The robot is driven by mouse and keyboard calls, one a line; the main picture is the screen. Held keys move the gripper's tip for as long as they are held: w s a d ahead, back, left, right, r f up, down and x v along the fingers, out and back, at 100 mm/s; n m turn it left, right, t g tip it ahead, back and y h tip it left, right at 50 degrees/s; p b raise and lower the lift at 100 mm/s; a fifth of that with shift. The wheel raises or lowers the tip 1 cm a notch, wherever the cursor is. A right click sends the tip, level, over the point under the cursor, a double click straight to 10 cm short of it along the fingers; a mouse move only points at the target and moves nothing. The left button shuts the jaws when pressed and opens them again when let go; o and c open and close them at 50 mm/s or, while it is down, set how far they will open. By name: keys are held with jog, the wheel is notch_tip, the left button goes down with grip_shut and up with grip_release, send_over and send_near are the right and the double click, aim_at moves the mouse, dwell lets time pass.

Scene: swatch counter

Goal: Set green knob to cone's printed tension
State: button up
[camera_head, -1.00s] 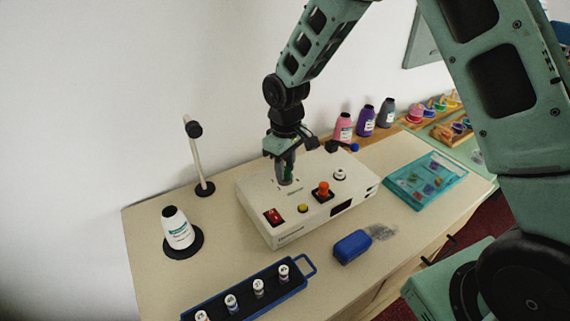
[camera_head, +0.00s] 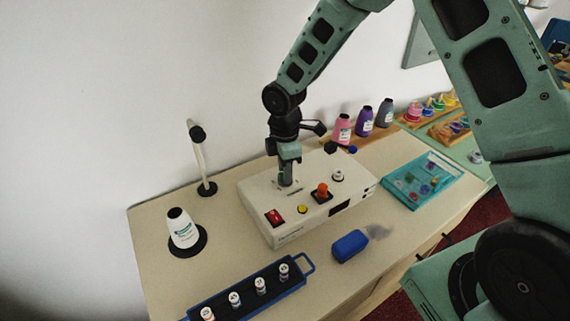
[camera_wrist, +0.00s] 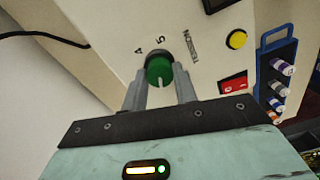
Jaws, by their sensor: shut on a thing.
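The green knob (camera_wrist: 159,70) sits on top of the white machine box (camera_head: 262,208). My gripper (camera_wrist: 160,76) is shut on it, one finger on each side, in the wrist view. A white pointer line on the knob faces my gripper. The printed digits 4 and 5 and the word TENSION show around the knob; other markings are hidden. In the head view my gripper (camera_head: 286,180) comes down on the box top and hides the knob. The white thread cone (camera_head: 184,234) with a black tip stands upright on a round black base at left; its label is too small to read.
The box also carries a red switch (camera_head: 274,217), a yellow button (camera_head: 302,209) and an orange knob (camera_head: 322,190). A blue rack (camera_head: 222,300) of small spools, a blue block (camera_head: 349,245) and a teal tray (camera_head: 450,178) lie around it. Coloured cones stand behind.

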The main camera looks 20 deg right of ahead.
jog(key=n+p, duration=0.2)
jog(key=n, duration=0.3)
jog(key=shift+r+n, duration=0.15)
jog(key=shift+n, duration=0.15)
jog(key=n+p, duration=0.2)
jog(key=n, duration=0.2)
jog(key=shift+n+p, duration=0.35)
jog(key=shift+n, duration=0.05)
jog(key=o, duration=1)
jog(key=shift+c, duration=0.2)
notch_tip(320, 180, up, 17)
jog(key=b, duration=0.2)
jog(key=shift+b, duration=0.3)
jog(key=shift+w+r, duration=0.1)
